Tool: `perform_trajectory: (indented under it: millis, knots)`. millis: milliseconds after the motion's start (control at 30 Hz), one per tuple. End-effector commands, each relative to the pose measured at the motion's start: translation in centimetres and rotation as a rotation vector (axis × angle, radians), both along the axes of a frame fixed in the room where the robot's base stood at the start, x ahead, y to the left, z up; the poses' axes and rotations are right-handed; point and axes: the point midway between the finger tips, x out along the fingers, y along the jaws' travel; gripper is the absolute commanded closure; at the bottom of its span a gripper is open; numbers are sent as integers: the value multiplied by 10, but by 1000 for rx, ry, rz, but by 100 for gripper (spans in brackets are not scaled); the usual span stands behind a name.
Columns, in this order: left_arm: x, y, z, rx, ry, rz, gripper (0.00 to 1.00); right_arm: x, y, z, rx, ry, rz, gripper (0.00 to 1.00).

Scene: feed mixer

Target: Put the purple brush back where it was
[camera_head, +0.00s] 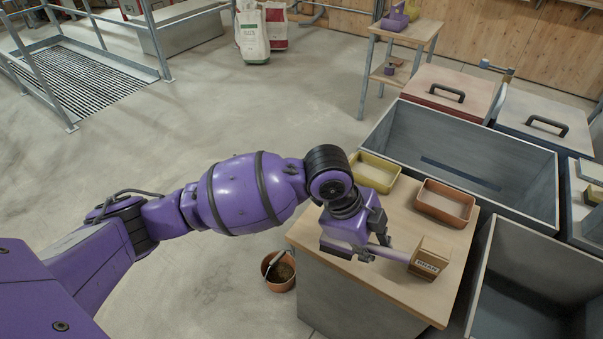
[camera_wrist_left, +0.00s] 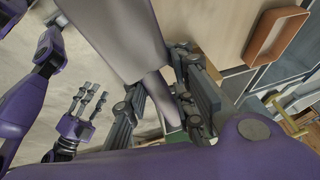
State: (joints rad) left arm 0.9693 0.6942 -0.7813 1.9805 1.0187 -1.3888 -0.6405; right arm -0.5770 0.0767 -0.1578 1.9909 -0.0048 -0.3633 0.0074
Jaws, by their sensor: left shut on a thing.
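My left gripper (camera_head: 370,248) is over the wooden-topped counter (camera_head: 410,212), shut on a pale purple brush (camera_head: 393,254). The brush reaches from the fingers to the right, with its far end at a small cardboard box (camera_head: 432,250); I cannot tell whether they touch. In the left wrist view, the fingers (camera_wrist_left: 160,85) hold the brush's pale shaft, and its wide grey-lilac part (camera_wrist_left: 112,35) runs to the top edge. My right gripper (camera_wrist_left: 85,105) shows only in that view, at the left, with its fingers spread and nothing between them.
A yellow tray (camera_head: 376,172) and an orange-brown tray (camera_head: 444,203) stand on the counter. Large grey bins (camera_head: 380,130) are behind and right. A brown pot (camera_head: 270,262) stands on the floor by the counter. A small wooden table (camera_head: 412,32) is at the back.

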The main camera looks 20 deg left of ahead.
Motion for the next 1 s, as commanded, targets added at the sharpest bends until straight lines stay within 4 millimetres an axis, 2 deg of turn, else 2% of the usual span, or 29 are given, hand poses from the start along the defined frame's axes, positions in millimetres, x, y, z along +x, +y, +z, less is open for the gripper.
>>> perform_trajectory:
  millis: [300, 500, 733, 833, 1000]
  knots:
    - [77, 19, -32, 0, -3, 6, 100, -6, -1, -8, -3, 14, 4, 60]
    - [105, 26, -67, -1, -1, 3, 100, -8, -1, -13, -4, 20, 5, 60]
    - [118, 29, -82, -1, -5, 1, 100, -4, 0, -13, -5, 14, 8, 60]
    - [127, 32, -95, 0, -2, 2, 100, -3, 0, -15, -5, 14, 9, 60]
    - [126, 31, -115, -1, -5, 0, 100, -2, 0, -13, -5, 11, 9, 60]
